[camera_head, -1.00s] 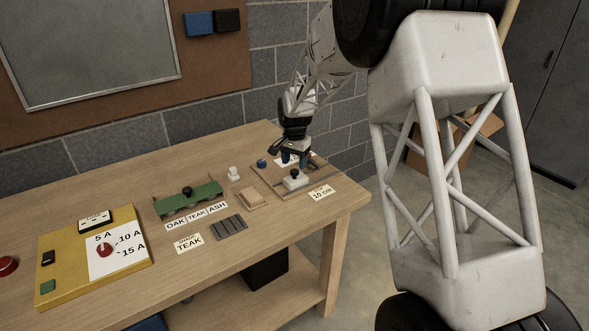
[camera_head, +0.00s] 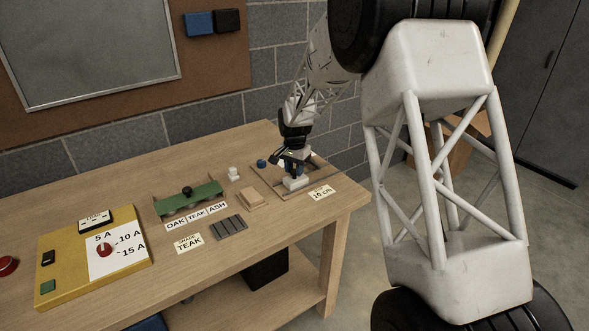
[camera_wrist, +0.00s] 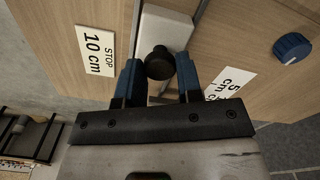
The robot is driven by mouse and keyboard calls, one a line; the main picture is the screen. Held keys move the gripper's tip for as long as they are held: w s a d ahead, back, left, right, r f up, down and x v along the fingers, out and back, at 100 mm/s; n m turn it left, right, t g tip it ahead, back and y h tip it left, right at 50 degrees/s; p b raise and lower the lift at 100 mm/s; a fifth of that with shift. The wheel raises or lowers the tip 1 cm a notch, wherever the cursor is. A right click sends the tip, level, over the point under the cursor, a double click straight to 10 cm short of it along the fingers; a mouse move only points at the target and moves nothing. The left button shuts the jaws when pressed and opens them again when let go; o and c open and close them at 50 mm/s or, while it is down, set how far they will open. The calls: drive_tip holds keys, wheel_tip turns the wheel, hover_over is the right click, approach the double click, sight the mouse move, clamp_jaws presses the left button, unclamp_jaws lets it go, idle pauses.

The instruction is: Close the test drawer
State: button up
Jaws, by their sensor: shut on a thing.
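A white block (camera_head: 295,184) with a black knob on top sits in a track on the right end of the workbench. My gripper (camera_head: 292,169) points down at it. In the wrist view the black knob (camera_wrist: 159,63) is between my blue fingers (camera_wrist: 158,80), which are shut on it. The white block also shows behind the knob in the wrist view (camera_wrist: 165,27). A "STOP 10 cm" label (camera_head: 321,192) lies beside the track; a "5 cm" label is partly hidden by a finger in the wrist view. I cannot make out anything marked as a test drawer.
A blue knob (camera_head: 262,163) stands by the track. Left of it are a small white piece (camera_head: 234,173), a wooden block (camera_head: 253,198), dark grey strips (camera_head: 229,227), a green fixture (camera_head: 189,201) and a yellow panel (camera_head: 65,260) with a red dial. The brick wall is close behind.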

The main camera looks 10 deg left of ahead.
clamp_jaws()
drive_tip(key=shift+s+a, duration=1.2)
drive_tip(key=shift+s, duration=0.05)
drive_tip(key=o, duration=0.9)
unclamp_jaws()
drive_tip(key=shift+r, duration=0.15)
wheel_tip(320, 180, up, 8)
drive_tip(key=shift+f, duration=0.25)
drive_tip(key=shift+r, duration=0.1)
